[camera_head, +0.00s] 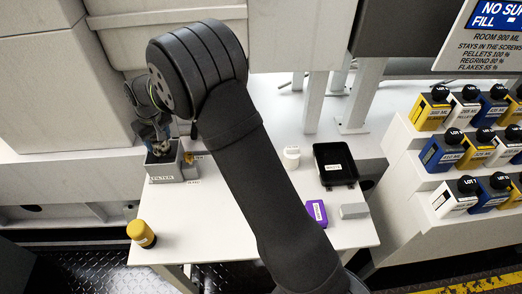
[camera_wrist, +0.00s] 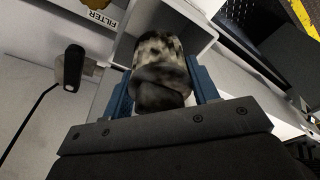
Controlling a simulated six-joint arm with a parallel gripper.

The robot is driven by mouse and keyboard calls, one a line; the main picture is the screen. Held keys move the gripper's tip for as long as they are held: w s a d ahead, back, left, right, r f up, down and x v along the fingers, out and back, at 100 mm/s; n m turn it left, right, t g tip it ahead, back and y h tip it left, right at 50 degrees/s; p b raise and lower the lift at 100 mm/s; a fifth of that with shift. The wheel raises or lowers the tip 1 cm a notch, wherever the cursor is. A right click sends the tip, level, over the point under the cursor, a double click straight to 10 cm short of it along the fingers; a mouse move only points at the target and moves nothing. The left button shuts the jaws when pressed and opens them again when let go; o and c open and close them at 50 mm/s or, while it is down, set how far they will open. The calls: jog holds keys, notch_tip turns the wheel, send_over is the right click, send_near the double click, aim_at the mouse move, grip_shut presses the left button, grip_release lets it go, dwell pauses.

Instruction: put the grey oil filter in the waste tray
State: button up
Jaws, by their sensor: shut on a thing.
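My gripper (camera_head: 158,146) is at the open grey box labelled FILTER (camera_head: 163,180), at the table's left rear. In the wrist view its blue fingers (camera_wrist: 162,88) are shut on the oil filter (camera_wrist: 160,55), a grey cylinder with dark, dirty mottling. The box's labelled wall (camera_wrist: 102,20) shows beside it. In the head view the filter is hard to make out; I cannot tell how far it sits inside the box. The waste tray (camera_head: 335,181), black with a white label, lies at the table's right rear and looks empty.
A yellow canister (camera_head: 141,233) stands at the table's front left. A white cup (camera_head: 291,157), a purple box (camera_head: 316,211) and a grey block (camera_head: 353,211) are near the tray. Shelved bottles (camera_head: 444,152) stand at right. My arm crosses above the table's middle.

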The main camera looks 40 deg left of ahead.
jog(key=w+d+r+n, duration=0.15)
jog(key=w+r, duration=0.35)
jog(key=r, duration=0.7)
jog(key=w+d+f+m+t, duration=0.1)
jog(key=w+d+m, duration=0.3)
jog(key=w+d, duration=0.75)
jog(key=w+d+f+m, duration=0.2)
jog(key=w+d+m, duration=0.3)
jog(key=w+d, duration=0.65)
jog(key=w+d+m+h, duration=0.1)
jog(key=w+d+m, duration=0.4)
jog(key=d, duration=0.7)
jog(key=w+d+m, duration=0.4)
jog(key=w+d, duration=0.4)
jog(key=d, duration=0.4)
jog(key=s+d+f+m, duration=0.2)
jog(key=s+d+f, duration=0.1)
jog(key=d+f, duration=0.5)
jog(key=shift+t+h, duration=0.4)
jog(key=a+f, duration=0.2)
jog(key=a, duration=0.2)
jog(key=w+a+f, duration=0.1)
jog(key=a+f, duration=0.2)
jog(key=a, duration=0.1)
jog(key=a+f, duration=0.2)
jog(key=a, duration=0.2)
jog(key=shift+w+f, duration=0.15)
jog(key=shift+f, duration=2.2)
